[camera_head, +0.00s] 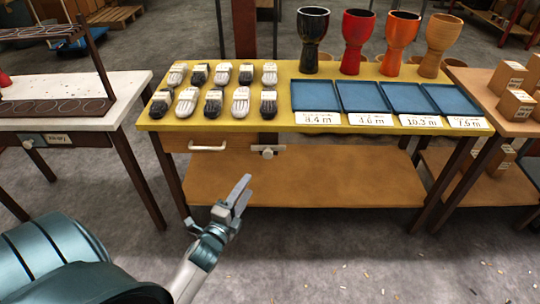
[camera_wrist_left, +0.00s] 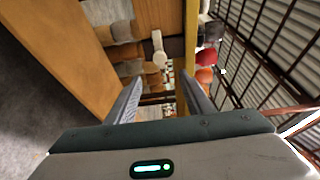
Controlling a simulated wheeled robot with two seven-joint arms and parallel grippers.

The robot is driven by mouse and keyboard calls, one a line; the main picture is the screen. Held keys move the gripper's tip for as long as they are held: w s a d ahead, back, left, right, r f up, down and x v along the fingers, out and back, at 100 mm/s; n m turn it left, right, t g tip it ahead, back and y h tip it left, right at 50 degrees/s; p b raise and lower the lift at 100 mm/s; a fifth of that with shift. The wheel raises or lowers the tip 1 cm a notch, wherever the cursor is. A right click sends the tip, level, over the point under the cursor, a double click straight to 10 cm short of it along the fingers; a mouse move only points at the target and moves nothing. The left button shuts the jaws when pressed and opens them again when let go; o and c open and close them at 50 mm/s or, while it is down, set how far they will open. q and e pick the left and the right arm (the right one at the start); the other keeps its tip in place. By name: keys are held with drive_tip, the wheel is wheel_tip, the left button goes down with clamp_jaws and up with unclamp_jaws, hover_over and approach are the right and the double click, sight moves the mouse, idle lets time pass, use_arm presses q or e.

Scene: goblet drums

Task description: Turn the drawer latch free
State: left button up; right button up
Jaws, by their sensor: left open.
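The drawer latch (camera_head: 267,152) is a small pale knob on a light plate under the front edge of the yellow table (camera_head: 180,124). It sits just right of the wooden drawer (camera_head: 236,138), which has a white handle (camera_head: 208,147) and looks closed. In the left wrist view a pale latch knob (camera_wrist_left: 158,42) shows ahead, beyond and between the fingers. My left gripper (camera_head: 241,187) is open and empty, in front of the table and below the latch, apart from it. It also shows in the left wrist view (camera_wrist_left: 160,98). My right gripper is not in view.
On the yellow table stand several striped shoe-like items (camera_head: 214,103), blue trays (camera_head: 362,97) with labels, and goblet drums (camera_head: 357,40). A lower wooden shelf (camera_head: 300,180) lies under it. A white table (camera_head: 120,88) stands left, a table with boxes (camera_head: 508,75) right.

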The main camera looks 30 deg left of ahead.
sight(267, 156)
use_arm(q)
drive_tip(key=shift+w, duration=0.1)
drive_tip(key=w+a, duration=0.1)
drive_tip(key=w, duration=0.4)
drive_tip(key=w+a, duration=0.1)
drive_tip(key=w, duration=1.1)
drive_tip(key=shift+a, duration=0.4)
drive_tip(key=c, duration=1)
